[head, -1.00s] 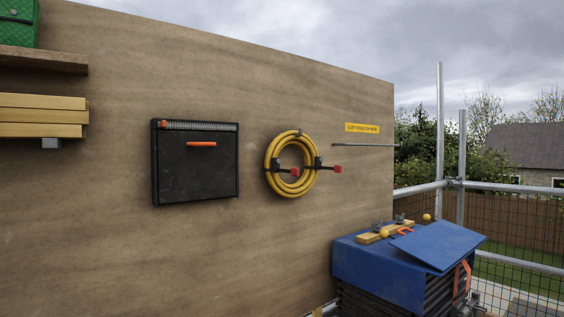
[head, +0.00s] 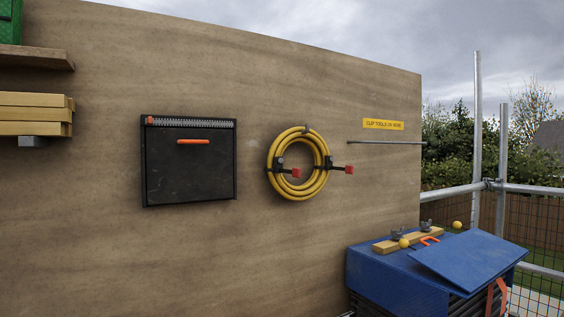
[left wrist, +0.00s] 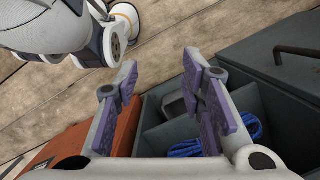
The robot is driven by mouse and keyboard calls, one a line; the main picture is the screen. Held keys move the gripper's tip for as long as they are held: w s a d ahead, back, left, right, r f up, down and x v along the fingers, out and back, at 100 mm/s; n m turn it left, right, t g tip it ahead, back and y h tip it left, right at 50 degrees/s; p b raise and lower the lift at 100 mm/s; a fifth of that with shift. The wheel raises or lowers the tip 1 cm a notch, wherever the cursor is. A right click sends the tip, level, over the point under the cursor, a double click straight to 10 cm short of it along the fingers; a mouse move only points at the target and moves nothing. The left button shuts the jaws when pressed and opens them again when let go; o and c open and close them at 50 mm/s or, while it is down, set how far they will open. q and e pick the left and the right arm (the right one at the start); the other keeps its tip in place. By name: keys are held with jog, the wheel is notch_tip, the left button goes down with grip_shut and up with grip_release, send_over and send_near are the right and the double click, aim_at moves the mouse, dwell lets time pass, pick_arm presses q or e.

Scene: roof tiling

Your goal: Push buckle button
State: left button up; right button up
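A coil of yellow hose (head: 273,162) hangs on the wooden board in the head view. Black straps or clips cross it at left and right. Each has a red end piece, one at the left (head: 296,173) and one at the right (head: 348,170); these look like buckle buttons, but they are too small to be sure. My left gripper (left wrist: 160,88) shows in the left wrist view with purple pads apart and nothing between them. It is not in the head view, away from the hose. My right gripper is in neither view.
A black case (head: 189,174) with an orange handle hangs left of the hose. A thin rod (head: 385,142) and yellow sign (head: 383,124) are to its right. A blue-topped stand (head: 400,272) is at lower right. A compartmented grey box (left wrist: 165,139) lies below my left gripper.

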pick_arm(q)
grip_shut()
dwell(1.1)
